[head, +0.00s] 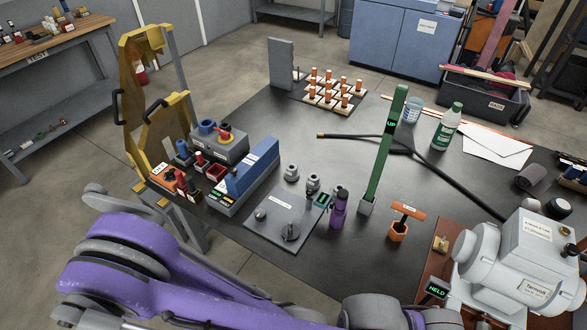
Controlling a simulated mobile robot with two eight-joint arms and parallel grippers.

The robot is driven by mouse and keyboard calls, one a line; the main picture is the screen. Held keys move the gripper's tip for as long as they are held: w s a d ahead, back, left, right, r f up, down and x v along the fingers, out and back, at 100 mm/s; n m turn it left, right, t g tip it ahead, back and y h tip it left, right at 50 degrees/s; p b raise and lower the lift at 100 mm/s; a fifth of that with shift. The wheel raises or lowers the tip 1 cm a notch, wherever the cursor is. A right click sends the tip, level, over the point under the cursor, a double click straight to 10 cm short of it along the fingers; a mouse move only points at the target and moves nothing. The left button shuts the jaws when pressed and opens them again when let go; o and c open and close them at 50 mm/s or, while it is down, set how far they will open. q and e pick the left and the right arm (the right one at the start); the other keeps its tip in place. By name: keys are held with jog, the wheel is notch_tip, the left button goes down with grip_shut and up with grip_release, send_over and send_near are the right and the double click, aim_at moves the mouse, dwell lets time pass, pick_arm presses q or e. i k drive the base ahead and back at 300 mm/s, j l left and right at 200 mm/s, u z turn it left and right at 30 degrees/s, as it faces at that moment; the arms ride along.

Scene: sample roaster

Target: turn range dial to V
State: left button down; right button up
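A flat grey panel (268,224) lies on the dark table, left of centre in the head view. A dark round dial (290,232) with a raised grip stands near its front edge, and a smaller grey knob (260,214) sits to its left. I cannot tell which of them is the range dial, and no V mark or pointer position is readable. My purple and grey arm crosses the bottom of the view in front of the panel. Neither of my grippers shows in this view.
Around the panel stand a blue block (252,171), a purple bottle (339,207) and grey cylinders (292,172). A green upright post (386,150) and an orange-handled tool (400,221) are to the right. A grey motor-like machine (510,255) fills the right front.

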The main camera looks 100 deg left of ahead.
aim_at(170, 174)
jog(key=u, duration=3.25)
